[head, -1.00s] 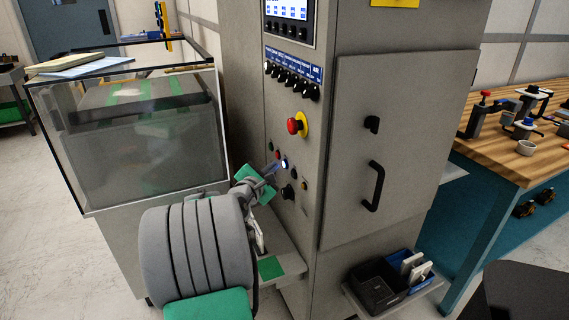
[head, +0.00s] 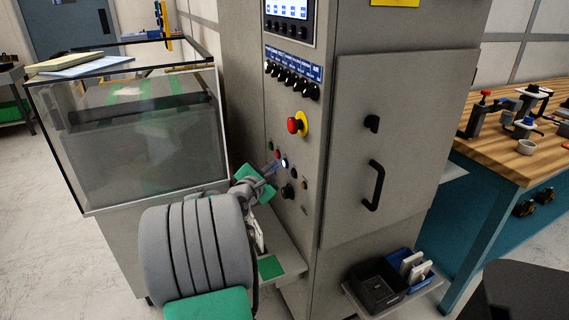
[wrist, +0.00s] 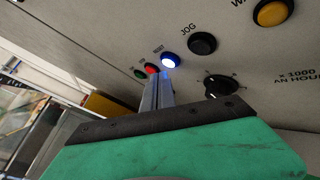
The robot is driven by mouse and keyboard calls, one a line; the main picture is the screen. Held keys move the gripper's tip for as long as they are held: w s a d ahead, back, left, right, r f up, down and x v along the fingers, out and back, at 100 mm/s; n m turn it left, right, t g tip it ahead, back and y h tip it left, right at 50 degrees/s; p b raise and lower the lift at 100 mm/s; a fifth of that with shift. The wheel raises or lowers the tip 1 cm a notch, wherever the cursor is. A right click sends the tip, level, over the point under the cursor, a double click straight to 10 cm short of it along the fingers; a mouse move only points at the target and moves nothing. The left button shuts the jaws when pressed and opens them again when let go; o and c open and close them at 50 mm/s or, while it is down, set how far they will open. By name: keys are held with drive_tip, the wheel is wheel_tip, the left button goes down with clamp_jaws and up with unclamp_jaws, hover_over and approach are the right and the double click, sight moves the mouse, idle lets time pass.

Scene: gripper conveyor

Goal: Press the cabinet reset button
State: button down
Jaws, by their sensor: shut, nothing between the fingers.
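The cabinet (head: 345,135) stands in the middle of the head view. Its reset button (wrist: 170,61) is a lit blue-white button with a small, blurred label above it; it also shows in the head view (head: 284,163). My gripper (wrist: 158,80) is shut and empty, its two grey fingers together and pointing at the panel. In the wrist view the fingertips lie just below and left of the lit button, under the red button. In the head view my gripper (head: 272,169) is left of the lit button. I cannot tell whether the tips touch the panel.
A red button (wrist: 152,69), a black jog button (wrist: 202,43), a black knob (wrist: 222,86) and an amber button (wrist: 272,12) surround the lit one. A red emergency knob (head: 297,125) sits above. A glass-sided conveyor guard (head: 140,140) stands left, a wooden bench (head: 510,155) right.

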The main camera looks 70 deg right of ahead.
idle(0.7)
drive_tip(key=shift+s+d+p, duration=0.3)
drive_tip(key=shift+p, duration=0.1)
drive_tip(key=shift+s+d, duration=0.25)
idle(0.6)
drive_tip(key=shift+w+a+p, duration=0.3)
drive_tip(key=shift+w+a, duration=0.25)
drive_tip(key=shift+w+a, duration=1.75)
drive_tip(key=shift+w+r, duration=0.1)
